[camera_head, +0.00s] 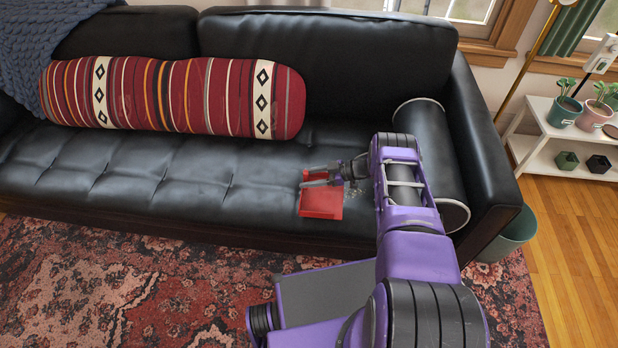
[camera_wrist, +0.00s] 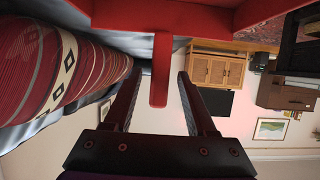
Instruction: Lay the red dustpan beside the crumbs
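The red dustpan (camera_head: 321,204) rests on the black sofa seat, towards its right end. In the wrist view its pan fills the top and its handle (camera_wrist: 161,70) reaches between the fingers. My gripper (camera_head: 306,177) is over the dustpan, its fingers pointing left in the head view. In the wrist view the gripper (camera_wrist: 157,82) is open, with a gap on each side of the handle. Small pale specks, seemingly the crumbs (camera_head: 353,191), show just right of the dustpan, partly hidden by my wrist.
A striped red bolster (camera_head: 180,97) lies along the sofa's backrest. A black cylindrical cushion (camera_head: 432,150) lies by the right armrest, close to my arm. The seat (camera_head: 200,180) left of the dustpan is clear. A green bin (camera_head: 512,237) stands beside the sofa.

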